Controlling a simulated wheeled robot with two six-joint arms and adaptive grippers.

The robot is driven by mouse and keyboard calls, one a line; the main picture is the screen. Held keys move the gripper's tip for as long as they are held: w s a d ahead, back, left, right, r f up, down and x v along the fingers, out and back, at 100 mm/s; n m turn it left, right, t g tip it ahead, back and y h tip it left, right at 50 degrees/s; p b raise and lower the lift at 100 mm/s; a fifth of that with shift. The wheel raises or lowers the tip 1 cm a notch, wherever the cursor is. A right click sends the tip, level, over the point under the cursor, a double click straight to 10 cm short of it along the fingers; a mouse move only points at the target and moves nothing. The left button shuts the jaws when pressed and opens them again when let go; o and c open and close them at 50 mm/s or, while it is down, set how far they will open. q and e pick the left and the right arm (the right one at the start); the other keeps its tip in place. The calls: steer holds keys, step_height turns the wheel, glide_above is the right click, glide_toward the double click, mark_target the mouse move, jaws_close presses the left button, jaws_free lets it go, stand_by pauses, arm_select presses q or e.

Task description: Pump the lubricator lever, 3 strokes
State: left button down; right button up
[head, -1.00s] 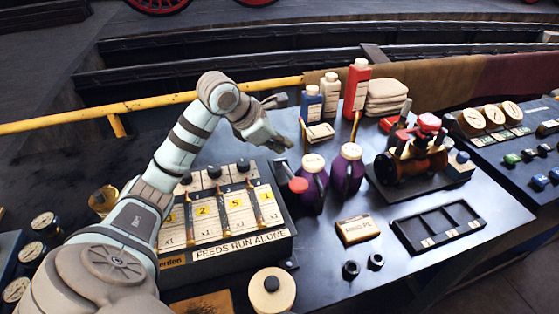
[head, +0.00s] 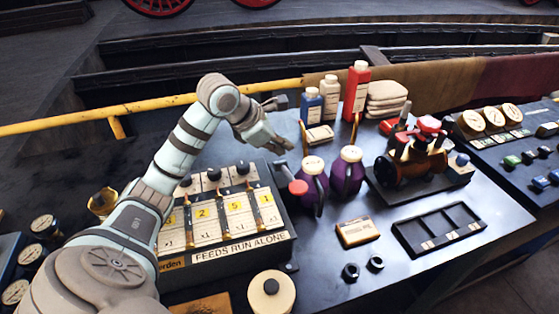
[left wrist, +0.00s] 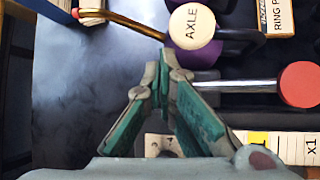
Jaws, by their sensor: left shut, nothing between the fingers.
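The lubricator (head: 240,240) is a dark box with a numbered front and a "FEEDS RUN ALONE" label, left of centre in the head view. Its lever, with a red knob (head: 298,187), sticks out at its right side. In the left wrist view the red knob (left wrist: 300,84) is at the right, its metal rod (left wrist: 245,86) reaching left toward my fingers. My left gripper (head: 288,147) is above and behind the lever in the head view. In the left wrist view its fingertips (left wrist: 165,68) are together and empty, beside the rod's end; I cannot tell whether they touch it. My right gripper is not in view.
Two purple oil cans (head: 346,172) stand just right of the lever, one with an "AXLE" cap (left wrist: 193,26). Bottles (head: 330,98) and folded cloths (head: 386,98) stand behind. A yellow rail (head: 60,122) runs along the back left.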

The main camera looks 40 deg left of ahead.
arm_select(q)
steer(key=shift+f, duration=0.1)
steer(key=shift+s+d+f+b, duration=0.1)
steer(key=shift+d+f+b, duration=0.05)
steer(key=shift+f+b, duration=0.2)
steer(key=shift+s+d+f, duration=0.1)
steer(key=shift+f, duration=0.2)
stand_by(0.5)
